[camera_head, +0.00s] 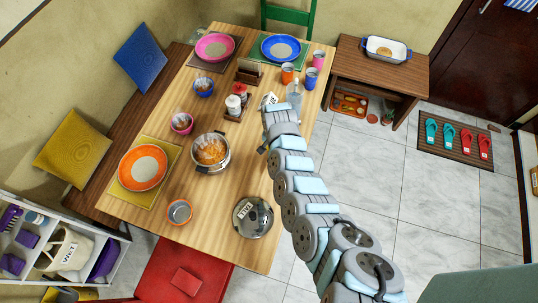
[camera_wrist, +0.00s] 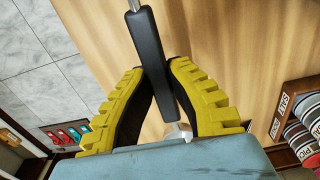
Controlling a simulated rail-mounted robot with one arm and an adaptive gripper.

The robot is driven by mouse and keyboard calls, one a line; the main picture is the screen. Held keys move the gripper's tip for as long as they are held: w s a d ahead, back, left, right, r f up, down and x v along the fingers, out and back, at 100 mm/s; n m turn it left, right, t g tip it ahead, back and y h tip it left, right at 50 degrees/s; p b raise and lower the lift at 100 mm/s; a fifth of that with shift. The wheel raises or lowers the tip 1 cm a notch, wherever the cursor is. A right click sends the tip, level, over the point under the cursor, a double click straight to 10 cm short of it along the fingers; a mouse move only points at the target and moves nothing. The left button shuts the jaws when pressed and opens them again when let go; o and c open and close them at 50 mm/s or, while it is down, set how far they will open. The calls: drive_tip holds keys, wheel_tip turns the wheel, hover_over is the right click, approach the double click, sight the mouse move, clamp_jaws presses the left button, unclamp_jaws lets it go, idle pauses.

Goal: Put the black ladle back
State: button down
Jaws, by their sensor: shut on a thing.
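In the wrist view my gripper (camera_wrist: 156,72) is shut on the black handle of the ladle (camera_wrist: 152,48). The handle runs between the two yellow-and-black fingers, and a thin metal rod leaves it at the top edge. The ladle's bowl is out of the wrist view. In the head view my arm reaches over the right side of the table and hides the fingers; I cannot make out the ladle there. A metal pot (camera_head: 223,167) with orange food stands mid-table, left of my arm.
The pot's lid (camera_head: 262,222) lies on the wooden table (camera_head: 215,215) near its front. Plates, cups and shakers (camera_head: 236,102) stand around it; shakers (camera_wrist: 300,137) also show close to my gripper at the wrist view's right. Tiled floor lies right of the table.

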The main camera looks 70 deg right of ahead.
drive_tip(key=shift+w+a+f, duration=0.25)
drive_tip(key=shift+w+f, duration=0.1)
drive_tip(key=shift+f, duration=0.2)
drive_tip(key=shift+w+a+f, duration=0.2)
drive_tip(key=shift+w+f, duration=0.15)
drive_tip(key=shift+f, duration=0.15)
drive_tip(key=shift+w+f, duration=0.1)
drive_tip(key=shift+w+a+f+b, duration=0.1)
drive_tip(key=shift+f+b, duration=0.05)
drive_tip(key=shift+b, duration=0.2)
drive_tip(key=shift+f+b, duration=0.8)
drive_tip(key=shift+f, duration=0.7)
drive_tip(key=shift+f, duration=0.1)
drive_tip(key=c, duration=1.2)
unclamp_jaws()
